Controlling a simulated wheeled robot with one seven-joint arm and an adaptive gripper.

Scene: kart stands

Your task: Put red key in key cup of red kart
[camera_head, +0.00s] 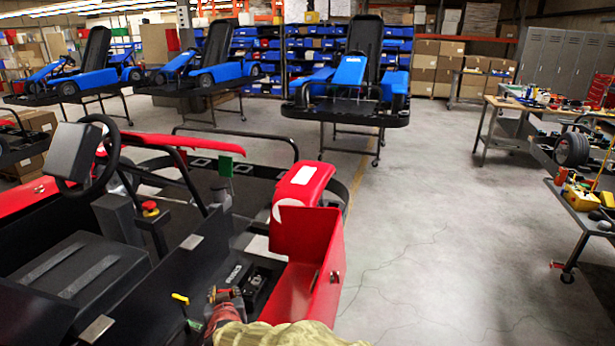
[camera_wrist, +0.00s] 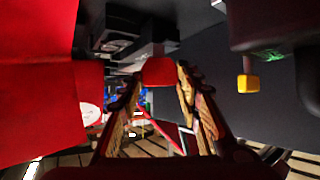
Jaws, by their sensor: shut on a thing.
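The red kart (camera_head: 305,262) fills the left and lower part of the head view, with its red side panel swung up beside a black bay. My gripper (camera_head: 225,293) is low over this bay, between the seat side and the red panel. In the wrist view my gripper (camera_wrist: 158,88) is shut on the red key (camera_wrist: 158,71), whose red block shows at the fingertips. Black box-like parts (camera_wrist: 125,38) of the kart lie just beyond it. I cannot tell which part is the key cup. Whether the key touches anything is unclear.
A yellow-topped lever (camera_head: 180,298) stands close to the left of my gripper. The steering wheel (camera_head: 88,155) and a red stop button (camera_head: 149,206) are farther left. Blue karts (camera_head: 350,75) stand on stands behind. The floor (camera_head: 440,240) to the right is clear.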

